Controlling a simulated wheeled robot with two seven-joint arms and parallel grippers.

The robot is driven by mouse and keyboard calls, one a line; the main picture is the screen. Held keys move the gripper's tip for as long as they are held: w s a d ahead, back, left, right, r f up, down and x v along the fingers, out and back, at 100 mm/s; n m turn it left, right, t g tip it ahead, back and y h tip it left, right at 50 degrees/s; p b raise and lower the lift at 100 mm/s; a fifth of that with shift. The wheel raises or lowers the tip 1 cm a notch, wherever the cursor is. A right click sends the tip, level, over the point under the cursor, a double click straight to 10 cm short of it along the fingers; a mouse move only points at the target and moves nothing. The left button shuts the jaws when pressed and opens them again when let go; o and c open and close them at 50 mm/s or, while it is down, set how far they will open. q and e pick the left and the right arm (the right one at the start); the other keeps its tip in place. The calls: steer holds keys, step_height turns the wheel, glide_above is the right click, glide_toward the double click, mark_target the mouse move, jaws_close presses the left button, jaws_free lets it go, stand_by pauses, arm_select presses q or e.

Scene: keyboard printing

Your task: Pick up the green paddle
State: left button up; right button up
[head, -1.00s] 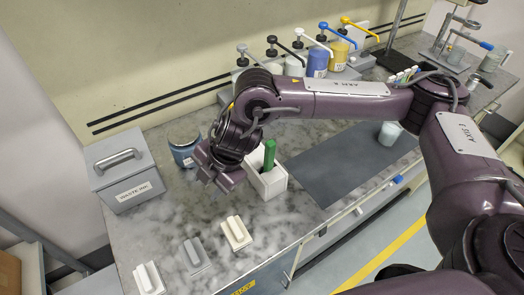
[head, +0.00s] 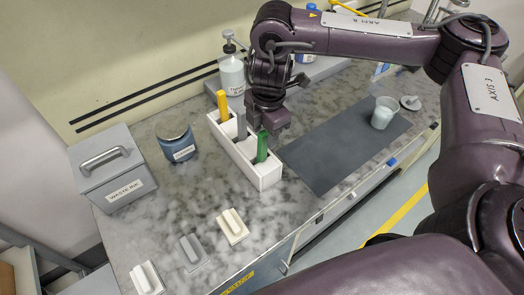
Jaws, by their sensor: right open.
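The green paddle (head: 262,147) stands upright in the front slot of a white rack (head: 245,168). A grey paddle (head: 242,125) and a yellow paddle (head: 222,105) stand in the same rack behind it. My right gripper (head: 270,127) is open and points down just behind and above the green paddle's handle. Its fingers partly overlap the paddle's top in the head view, and I cannot tell whether they touch it. The lower part of the green paddle is hidden inside the rack. My left gripper is not in view.
Several handled blocks (head: 232,227) lie at the front left. A dark mat (head: 335,155) with a beaker (head: 383,113) lies to the right. A pump bottle (head: 231,72) stands behind.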

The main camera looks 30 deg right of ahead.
step_height(320, 180, down, 3)
steer(key=shift+w+f, duration=0.1)
steer(key=shift+w, duration=0.05)
jaws_close()
stand_by(0.4)
steer(key=shift+r, duration=0.55)
step_height(320, 180, up, 19)
steer(key=p, duration=0.2)
